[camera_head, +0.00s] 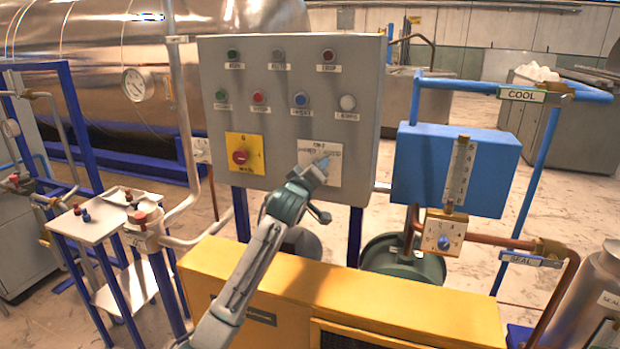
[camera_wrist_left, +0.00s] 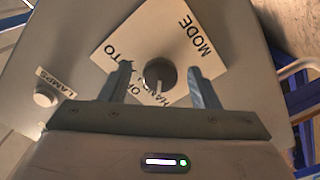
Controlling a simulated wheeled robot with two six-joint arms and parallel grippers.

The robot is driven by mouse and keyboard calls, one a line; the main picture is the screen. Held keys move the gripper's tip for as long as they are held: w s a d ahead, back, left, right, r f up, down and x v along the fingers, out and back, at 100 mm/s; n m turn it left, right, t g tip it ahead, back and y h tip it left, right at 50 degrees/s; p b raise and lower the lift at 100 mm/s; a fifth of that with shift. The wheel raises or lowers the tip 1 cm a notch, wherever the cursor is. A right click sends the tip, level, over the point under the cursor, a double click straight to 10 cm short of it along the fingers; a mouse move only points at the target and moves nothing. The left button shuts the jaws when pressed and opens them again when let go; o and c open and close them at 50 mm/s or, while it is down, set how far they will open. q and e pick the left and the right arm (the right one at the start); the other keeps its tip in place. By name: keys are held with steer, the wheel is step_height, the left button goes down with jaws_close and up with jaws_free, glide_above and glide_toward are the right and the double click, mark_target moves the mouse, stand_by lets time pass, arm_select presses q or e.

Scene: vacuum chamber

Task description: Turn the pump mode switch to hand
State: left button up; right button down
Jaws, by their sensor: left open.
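The pump mode switch is a dark round knob (camera_wrist_left: 159,74) with a pale pointer line on a white label plate (camera_wrist_left: 118,38). In the left wrist view the plate appears turned, with MODE at upper right and partly hidden position words. The pointer faces the picture's bottom; I cannot tell surely which word it marks. My left gripper (camera_wrist_left: 160,86) is open, one finger on each side of the knob with gaps showing. In the head view the left gripper (camera_head: 320,166) is in front of the plate (camera_head: 306,146) and hides the knob. My right gripper is not in view.
The grey panel (camera_head: 210,170) also carries several lamps and buttons and a red knob on a yellow plate (camera_head: 258,141). A white LAMPS button (camera_wrist_left: 45,96) is near the left finger. A blue box (camera_head: 420,165) stands right; a yellow cabinet (camera_head: 420,305) lies below.

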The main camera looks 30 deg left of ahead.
arm_select(q)
steer(key=b+v, duration=0.3)
steer(key=v, duration=0.7)
steer(key=shift+s+b, duration=0.15)
steer(key=shift+b, duration=0.15)
steer(key=shift+d+f, duration=0.1)
